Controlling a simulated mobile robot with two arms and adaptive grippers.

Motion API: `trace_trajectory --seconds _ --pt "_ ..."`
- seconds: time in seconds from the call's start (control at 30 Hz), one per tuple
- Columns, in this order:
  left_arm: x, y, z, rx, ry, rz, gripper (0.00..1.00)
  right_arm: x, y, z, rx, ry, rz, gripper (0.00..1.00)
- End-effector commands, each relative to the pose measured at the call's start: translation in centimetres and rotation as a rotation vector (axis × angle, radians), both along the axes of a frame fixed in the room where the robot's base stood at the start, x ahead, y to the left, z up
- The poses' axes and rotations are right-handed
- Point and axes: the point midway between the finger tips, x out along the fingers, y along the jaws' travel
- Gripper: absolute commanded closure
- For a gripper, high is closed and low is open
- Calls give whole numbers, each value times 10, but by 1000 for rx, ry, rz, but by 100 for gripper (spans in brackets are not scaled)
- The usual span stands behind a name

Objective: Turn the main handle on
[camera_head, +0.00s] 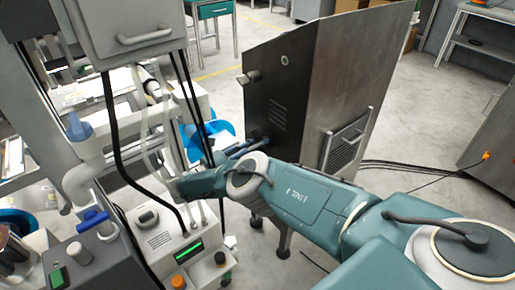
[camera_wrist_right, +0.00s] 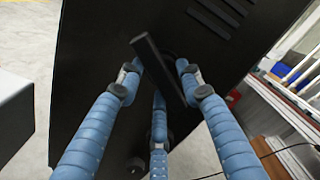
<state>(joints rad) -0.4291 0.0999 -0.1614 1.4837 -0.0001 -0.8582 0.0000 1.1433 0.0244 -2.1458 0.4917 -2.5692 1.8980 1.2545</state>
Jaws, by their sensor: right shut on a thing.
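The main handle (camera_wrist_right: 158,70) is a black bar on the dark face of a tall metal cabinet (camera_head: 345,75). In the right wrist view it stands slanted, its upper end leaning left. My right gripper (camera_wrist_right: 160,85) has its blue fingers closed around it, two at the sides and one below. In the head view the blue fingers of the right gripper (camera_head: 250,146) reach the cabinet's left face, and the handle is hidden there. My left gripper is not in view.
A machine with a control box (camera_head: 165,235), green display and knobs stands at the left, close to my right wrist. Black cables (camera_head: 395,164) lie on the floor at the right. Another metal cabinet (camera_head: 490,130) is at the right edge. Open floor lies behind the tall cabinet.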

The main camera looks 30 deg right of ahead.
Motion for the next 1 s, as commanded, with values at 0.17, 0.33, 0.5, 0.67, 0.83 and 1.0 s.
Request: trace_trajectory --seconds 0.17,0.33,0.5,0.67,0.83,1.0 --pt "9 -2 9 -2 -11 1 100 3 2 -1 -11 162 14 90" --pt "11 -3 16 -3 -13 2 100 2 2 -2 -22 306 13 90" --pt "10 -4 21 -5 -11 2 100 1 2 -2 -31 424 13 90" --pt "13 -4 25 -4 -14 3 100 0 2 -3 -36 505 12 90" --pt "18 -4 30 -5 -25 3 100 -1 2 -4 -39 556 12 90" --pt "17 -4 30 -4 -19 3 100 -2 2 -4 -39 580 10 90"
